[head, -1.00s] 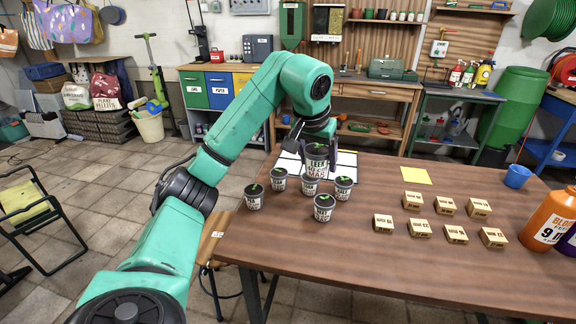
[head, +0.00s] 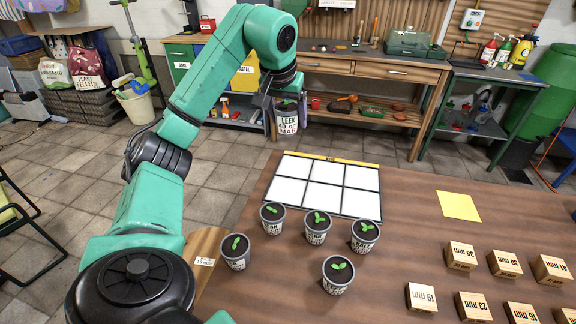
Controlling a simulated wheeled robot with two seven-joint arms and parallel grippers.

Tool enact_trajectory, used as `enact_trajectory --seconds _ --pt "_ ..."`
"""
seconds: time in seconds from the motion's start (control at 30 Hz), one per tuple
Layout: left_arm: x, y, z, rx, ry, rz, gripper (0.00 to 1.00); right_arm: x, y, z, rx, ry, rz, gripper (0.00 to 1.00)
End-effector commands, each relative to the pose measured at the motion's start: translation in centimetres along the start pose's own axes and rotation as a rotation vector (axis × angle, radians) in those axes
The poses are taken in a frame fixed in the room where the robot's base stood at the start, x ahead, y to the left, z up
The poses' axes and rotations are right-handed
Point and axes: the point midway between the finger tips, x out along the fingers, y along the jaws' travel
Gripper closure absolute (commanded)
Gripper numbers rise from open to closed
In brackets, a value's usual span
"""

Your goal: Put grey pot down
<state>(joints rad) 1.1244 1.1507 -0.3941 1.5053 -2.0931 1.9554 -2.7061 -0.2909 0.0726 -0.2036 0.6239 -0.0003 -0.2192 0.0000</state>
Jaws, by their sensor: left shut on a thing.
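Part of the pot's top is hidden by the gripper. A flat grid sheet (head: 330,160) with several empty white cells and a yellow far strip lies at the table's far left. Other grey pots with green seedlings stand on the table in front of it, such as one at the left (head: 235,260) and one nearest me (head: 337,283). My right gripper is out of view.
Several wooden blocks with printed sizes (head: 421,298) stand at the right of the table (head: 400,250). A yellow square (head: 458,206) lies flat beyond them. A workbench (head: 370,71) stands behind. The white cells are clear.

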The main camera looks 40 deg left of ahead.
Motion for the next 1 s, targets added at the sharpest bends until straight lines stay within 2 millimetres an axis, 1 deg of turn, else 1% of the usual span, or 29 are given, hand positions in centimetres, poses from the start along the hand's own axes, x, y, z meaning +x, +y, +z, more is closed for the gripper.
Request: enact_trajectory --seconds 0.1,0.27,0.5,0.6,0.67,0.83,0.9,1.0 --pt "2.7 -0.1 1.2 0.0 -0.005 -0.004 0.86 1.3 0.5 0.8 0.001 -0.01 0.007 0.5" --pt "6.8 -0.1 2.9 0.001 -0.005 -0.004 0.86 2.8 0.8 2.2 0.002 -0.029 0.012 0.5" --pt "12.6 0.0 5.4 0.002 -0.006 -0.003 0.86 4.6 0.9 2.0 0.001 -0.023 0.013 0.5" --pt "14.2 0.0 6.0 0.001 -0.003 -0.001 0.86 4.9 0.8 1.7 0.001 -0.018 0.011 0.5" --pt "14.8 0.0 6.2 0.0 -0.002 0.0 0.86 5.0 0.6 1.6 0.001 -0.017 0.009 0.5" --pt "17.6 0.1 7.4 0.001 -0.004 0.0 0.86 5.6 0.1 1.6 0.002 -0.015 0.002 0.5" --pt "18.2 0.1 7.7 0.0 -0.002 0.0 0.86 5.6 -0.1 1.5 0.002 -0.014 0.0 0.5" --pt "18.2 0.0 7.6 0.0 0.001 0.0 0.86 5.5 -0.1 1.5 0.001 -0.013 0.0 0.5"
